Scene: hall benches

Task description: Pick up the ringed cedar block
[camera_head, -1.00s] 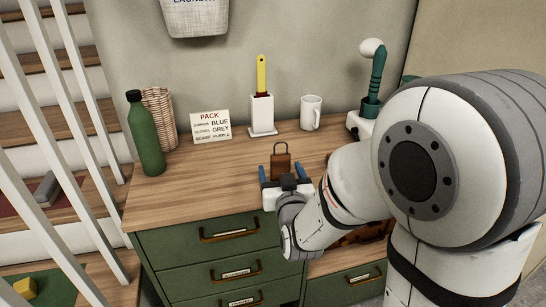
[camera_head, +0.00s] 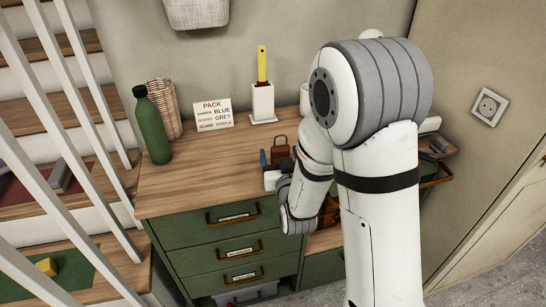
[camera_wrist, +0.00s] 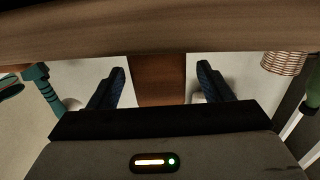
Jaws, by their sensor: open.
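The ringed cedar block (camera_head: 280,148) is a reddish-brown block with a dark loop on top. It stands on the wooden bench top (camera_head: 205,180) near the front edge in the head view. My gripper (camera_head: 278,157) is at the block from the front, its blue fingers apart. In the wrist view, which looks upside down, the block (camera_wrist: 158,82) is between the two fingers of my gripper (camera_wrist: 163,78), with a gap on each side. The block's lower part is hidden by my gripper in the head view.
A green bottle (camera_head: 152,128), wicker basket (camera_head: 165,105), PACK sign (camera_head: 213,114) and white holder with a yellow-handled tool (camera_head: 262,100) stand behind and left. A mug (camera_head: 304,95) is partly hidden by my arm. Green drawers (camera_head: 225,235) are below; the bench's left front is clear.

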